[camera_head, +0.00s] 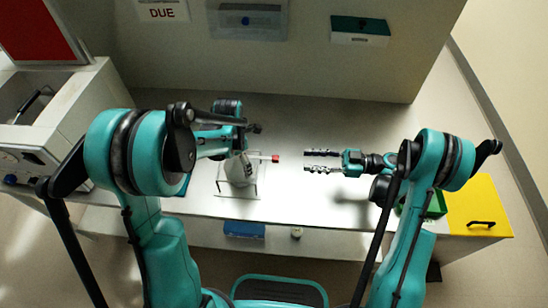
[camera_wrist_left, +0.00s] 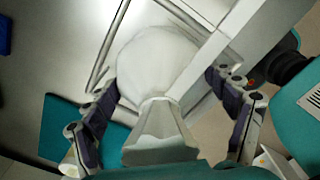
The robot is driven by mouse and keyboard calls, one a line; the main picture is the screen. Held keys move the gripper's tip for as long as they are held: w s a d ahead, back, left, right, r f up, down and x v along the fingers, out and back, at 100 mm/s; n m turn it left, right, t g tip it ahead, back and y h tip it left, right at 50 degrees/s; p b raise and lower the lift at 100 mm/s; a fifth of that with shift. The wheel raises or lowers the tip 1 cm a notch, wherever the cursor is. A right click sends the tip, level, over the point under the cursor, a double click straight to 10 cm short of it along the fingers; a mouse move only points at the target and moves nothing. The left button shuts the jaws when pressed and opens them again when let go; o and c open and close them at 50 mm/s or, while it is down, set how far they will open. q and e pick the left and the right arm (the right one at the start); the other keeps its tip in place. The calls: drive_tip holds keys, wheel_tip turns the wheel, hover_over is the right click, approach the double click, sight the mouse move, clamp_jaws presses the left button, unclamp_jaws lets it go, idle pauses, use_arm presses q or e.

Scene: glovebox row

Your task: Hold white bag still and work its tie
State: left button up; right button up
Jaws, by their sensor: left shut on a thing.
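The white bag (camera_head: 238,168) stands on the bench within a thin clear frame, below my left gripper (camera_head: 236,146). In the left wrist view the bag (camera_wrist_left: 157,62) shows a round pale body and a gathered neck, with my left fingers on either side; the left gripper is shut on it. A pale strip with a red end (camera_head: 275,158) sticks out to the right from beside the bag; I cannot tell whether this is the tie. My right gripper (camera_head: 321,161) is open and empty, to the right of the red end and apart from it.
A white machine (camera_head: 30,150) stands at the left end of the bench. A teal-lidded box (camera_head: 360,28) is on the back wall. The bench behind the grippers is clear.

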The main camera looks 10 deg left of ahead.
sight(275, 158)
drive_tip(key=a, duration=1.2)
drive_tip(key=shift+s+f, duration=0.1)
drive_tip(key=shift+s, duration=0.05)
clamp_jaws()
drive_tip(key=shift+a, duration=0.1)
